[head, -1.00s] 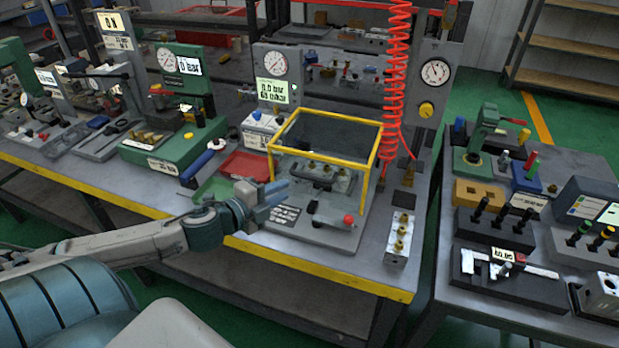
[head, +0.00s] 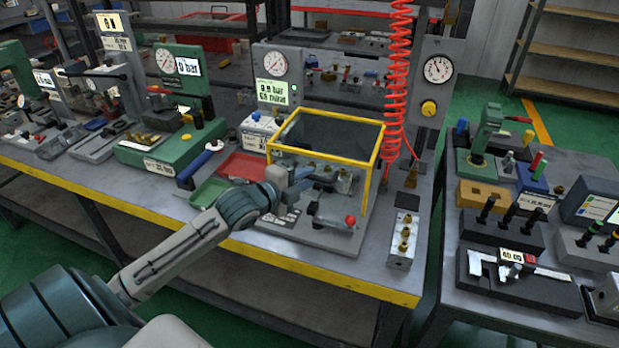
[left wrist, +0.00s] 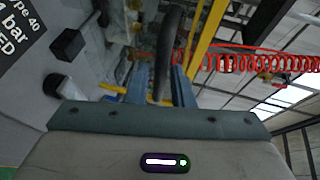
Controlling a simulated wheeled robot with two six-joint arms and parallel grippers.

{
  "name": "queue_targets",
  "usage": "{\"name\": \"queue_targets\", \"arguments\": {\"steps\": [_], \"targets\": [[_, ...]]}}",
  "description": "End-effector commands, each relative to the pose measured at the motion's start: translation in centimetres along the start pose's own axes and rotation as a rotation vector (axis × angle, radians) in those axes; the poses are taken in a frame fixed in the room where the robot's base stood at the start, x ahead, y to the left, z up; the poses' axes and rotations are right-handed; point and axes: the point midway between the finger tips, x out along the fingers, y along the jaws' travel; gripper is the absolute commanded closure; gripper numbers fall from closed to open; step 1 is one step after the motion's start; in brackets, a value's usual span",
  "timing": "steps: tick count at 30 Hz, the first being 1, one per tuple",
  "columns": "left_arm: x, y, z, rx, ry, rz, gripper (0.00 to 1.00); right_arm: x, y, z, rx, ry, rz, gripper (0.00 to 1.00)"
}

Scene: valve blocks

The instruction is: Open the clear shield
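The clear shield (head: 377,158) is a see-through box with yellow edges on the grey test stand, standing down over the metal fittings. My left gripper (head: 309,179) is at its front, low and left of the middle. In the left wrist view, the two blue fingers (left wrist: 160,86) stand apart, with a dark curved bar (left wrist: 168,45) between or just beyond them. I cannot tell whether they touch it. Yellow frame edges (left wrist: 203,40) show just to the right. My right gripper is in neither view.
A dial and readout panel (head: 275,75) stands behind the shield, and a red coiled hose (head: 397,90) hangs to its right. A red-knobbed lever (head: 349,220) is in front; a block with brass fittings (head: 402,240) is right. Green (head: 209,191) and red trays (head: 243,166) lie left.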

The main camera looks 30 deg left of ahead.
Motion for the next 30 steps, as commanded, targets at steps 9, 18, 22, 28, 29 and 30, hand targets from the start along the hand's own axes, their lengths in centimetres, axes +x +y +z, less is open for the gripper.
{"name": "queue_targets", "arguments": {"steps": [9,18,22,28,29,30], "targets": [[1.8,0.0,-0.1,0.001,0.002,0.0,0.79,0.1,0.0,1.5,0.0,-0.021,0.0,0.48],[1.8,0.0,-0.1,0.002,0.002,0.001,0.87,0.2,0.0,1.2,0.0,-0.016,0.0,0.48],[1.8,0.0,-0.1,0.001,0.002,0.001,1.0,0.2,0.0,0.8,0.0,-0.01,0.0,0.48],[1.8,-0.1,-0.1,0.001,0.002,0.002,1.0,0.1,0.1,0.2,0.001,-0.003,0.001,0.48],[1.8,-0.1,-0.1,0.0,0.002,0.003,1.0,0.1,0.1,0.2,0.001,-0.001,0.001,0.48],[1.8,-0.3,-0.1,-0.001,0.002,0.006,1.0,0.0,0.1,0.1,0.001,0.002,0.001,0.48]]}}
